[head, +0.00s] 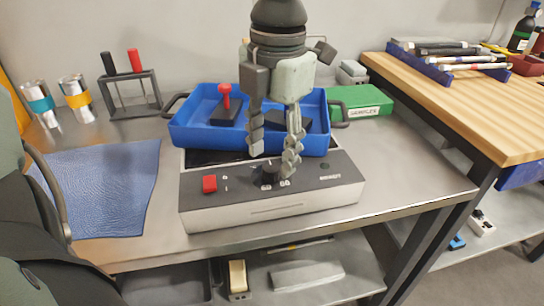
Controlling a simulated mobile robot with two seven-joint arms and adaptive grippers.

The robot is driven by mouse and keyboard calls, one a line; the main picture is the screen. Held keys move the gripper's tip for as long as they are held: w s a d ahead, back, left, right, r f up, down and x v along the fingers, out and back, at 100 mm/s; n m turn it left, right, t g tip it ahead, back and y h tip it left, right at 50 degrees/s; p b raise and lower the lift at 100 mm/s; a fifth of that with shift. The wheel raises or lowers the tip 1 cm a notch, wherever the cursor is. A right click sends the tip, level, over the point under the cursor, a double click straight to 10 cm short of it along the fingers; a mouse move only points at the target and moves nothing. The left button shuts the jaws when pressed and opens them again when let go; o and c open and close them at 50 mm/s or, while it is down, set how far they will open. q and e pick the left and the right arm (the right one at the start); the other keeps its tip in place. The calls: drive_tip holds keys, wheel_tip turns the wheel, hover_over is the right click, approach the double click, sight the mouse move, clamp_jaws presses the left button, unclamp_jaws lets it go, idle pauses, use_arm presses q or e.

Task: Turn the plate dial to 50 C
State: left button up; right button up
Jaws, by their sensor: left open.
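The hot plate unit (270,210) is a low grey box with a dark sloping front panel on the metal table. Its black dial (268,178) is at the middle of the panel, with small white numbers around it, too small to read surely. Where the dial points cannot be told. My left gripper (273,162) points down over the panel with its fingers apart. One fingertip is above and left of the dial, the other close to its right side; whether either touches is unclear. My right gripper is not in view.
A red switch (209,184) sits left of the dial. Behind the unit are a blue tray (195,135) with a red-handled tool and a green box (358,101). A blue mat (105,190), a rack (130,90) and two cans are left. A wooden table (450,100) is right.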

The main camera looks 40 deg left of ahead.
sight(271, 171)
use_arm(q)
drive_tip(key=shift+a+f, duration=0.1)
drive_tip(key=shift+f, duration=1.05)
drive_tip(key=shift+c, duration=0.2)
clamp_jaws()
drive_tip(key=shift+w, duration=0.1)
